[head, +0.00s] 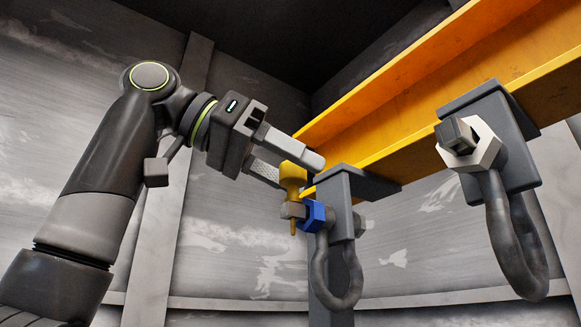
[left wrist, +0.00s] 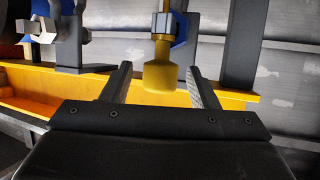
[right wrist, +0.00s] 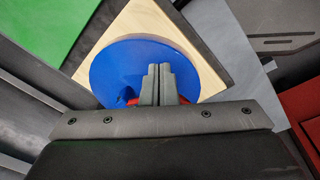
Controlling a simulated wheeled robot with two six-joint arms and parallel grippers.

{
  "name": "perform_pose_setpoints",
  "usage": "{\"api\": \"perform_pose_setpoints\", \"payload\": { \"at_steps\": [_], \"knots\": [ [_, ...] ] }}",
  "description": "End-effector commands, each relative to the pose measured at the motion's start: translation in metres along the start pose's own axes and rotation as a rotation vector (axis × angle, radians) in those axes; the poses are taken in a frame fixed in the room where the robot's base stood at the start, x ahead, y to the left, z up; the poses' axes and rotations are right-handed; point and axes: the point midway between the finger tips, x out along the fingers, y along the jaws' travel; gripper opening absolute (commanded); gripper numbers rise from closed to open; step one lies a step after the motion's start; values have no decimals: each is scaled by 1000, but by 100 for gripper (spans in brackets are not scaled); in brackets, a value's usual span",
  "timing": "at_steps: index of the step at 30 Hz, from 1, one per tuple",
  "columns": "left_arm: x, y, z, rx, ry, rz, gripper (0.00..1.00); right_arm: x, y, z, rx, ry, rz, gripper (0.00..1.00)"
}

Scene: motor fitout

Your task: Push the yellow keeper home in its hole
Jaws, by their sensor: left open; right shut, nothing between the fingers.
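The yellow keeper (head: 292,177) stands upright at the end of the left shackle's bolt (head: 291,211), beside a blue nut (head: 312,216). Its thin stem passes down through the bolt, and its tip shows below. The thick head is above the bolt. My left gripper (head: 299,169) is open, with its fingers on either side of the head. In the left wrist view, the keeper's head (left wrist: 160,77) lies between the two fingertips (left wrist: 159,75), with a gap on each side. My right gripper (right wrist: 158,82) is shut and empty.
A yellow beam (head: 400,115) runs overhead with grey brackets. A second shackle (head: 518,240) with a pale nut (head: 484,145) hangs at right. In the right wrist view, a blue disc (right wrist: 115,70) lies on a wooden board (right wrist: 150,22), beside a green panel (right wrist: 40,30).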

Motion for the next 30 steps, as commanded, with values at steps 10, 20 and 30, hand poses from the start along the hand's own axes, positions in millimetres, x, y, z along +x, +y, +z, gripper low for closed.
{"api": "perform_pose_setpoints", "payload": {
  "at_steps": [10,20,30],
  "knots": [
    [-1,0,0,0,0,0,54,0,0,0,0,0,0,0],
    [-52,0,-1,-2,3,-2,54,2,0,0,0,0,0,0],
    [-139,0,-3,-2,3,-1,54,-10,1,-1,0,0,0,0]
  ]
}}
